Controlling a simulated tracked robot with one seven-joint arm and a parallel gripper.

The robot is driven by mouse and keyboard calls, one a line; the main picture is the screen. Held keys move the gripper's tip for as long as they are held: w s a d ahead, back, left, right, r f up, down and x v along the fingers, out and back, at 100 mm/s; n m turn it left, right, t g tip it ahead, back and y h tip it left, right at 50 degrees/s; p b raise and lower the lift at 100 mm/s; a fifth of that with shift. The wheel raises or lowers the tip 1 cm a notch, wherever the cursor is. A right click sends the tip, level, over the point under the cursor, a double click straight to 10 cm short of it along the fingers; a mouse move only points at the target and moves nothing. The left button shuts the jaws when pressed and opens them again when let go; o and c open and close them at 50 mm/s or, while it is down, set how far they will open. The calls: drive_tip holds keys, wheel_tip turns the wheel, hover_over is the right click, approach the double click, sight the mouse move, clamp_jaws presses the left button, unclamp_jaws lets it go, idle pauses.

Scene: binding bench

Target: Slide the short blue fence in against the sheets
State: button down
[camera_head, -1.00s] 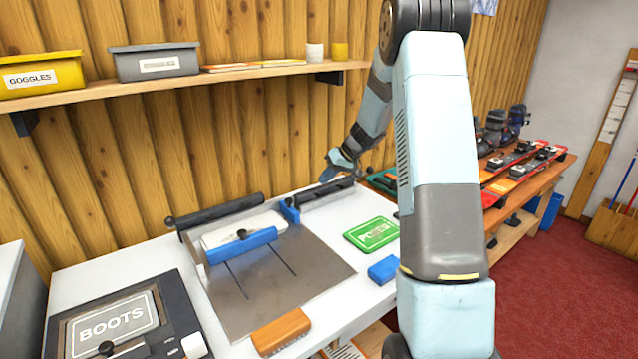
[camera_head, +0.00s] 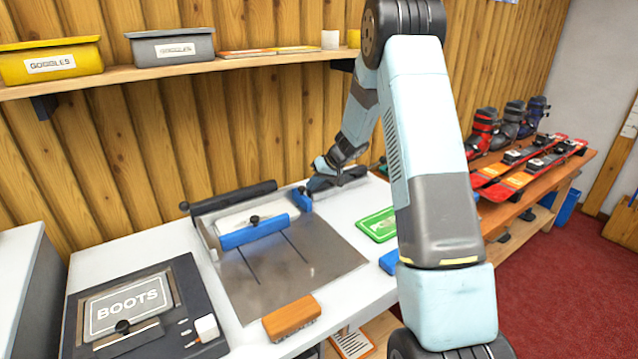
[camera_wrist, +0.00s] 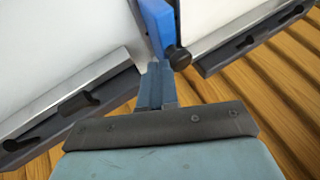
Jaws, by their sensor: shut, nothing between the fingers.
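The short blue fence (camera_head: 301,201) stands at the back right of the grey metal plate, by the right end of the white sheets (camera_head: 238,216). In the wrist view the short blue fence (camera_wrist: 158,24) is at the top centre with a black knob beside it. In the head view my gripper (camera_head: 316,172) is just right of and above the fence. The long blue fence (camera_head: 254,232) lies along the sheets' front edge. Any gap between short fence and sheets is unclear.
Dark bars line the back, one (camera_head: 234,197) behind the sheets and one (camera_head: 340,180) to the right beneath my arm. An orange block (camera_head: 291,319), green card (camera_head: 377,225) and BOOTS board (camera_head: 130,305) lie around the plate. A shelf (camera_head: 180,75) hangs above.

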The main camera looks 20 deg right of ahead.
drive_tip(key=a, duration=0.2)
drive_tip(key=s+a, duration=0.1)
drive_tip(key=a, duration=0.1)
drive_tip(key=s+a, duration=0.1)
drive_tip(key=a, duration=0.1)
idle(0.5)
drive_tip(key=d, duration=0.4)
drive_tip(key=shift+w+d, duration=0.15)
drive_tip(key=shift+w, duration=0.1)
drive_tip(key=v, duration=1)
drive_tip(key=s+a+r+h, duration=0.1)
drive_tip(key=s+a+r, duration=0.1)
drive_tip(key=s+r, duration=0.7)
drive_tip(key=s+a+r+h, duration=0.2)
drive_tip(key=s+a+r, duration=0.1)
drive_tip(key=s+r, duration=0.65)
drive_tip(key=s+d+r+m+t+h, duration=0.1)
drive_tip(key=s+d+m+h, duration=0.1)
drive_tip(key=s, duration=2.1)
drive_tip(key=shift+s+d+r+m+h, duration=0.2)
drive_tip(key=shift+s+r+m+h, duration=0.1)
drive_tip(key=shift+h, duration=0.3)
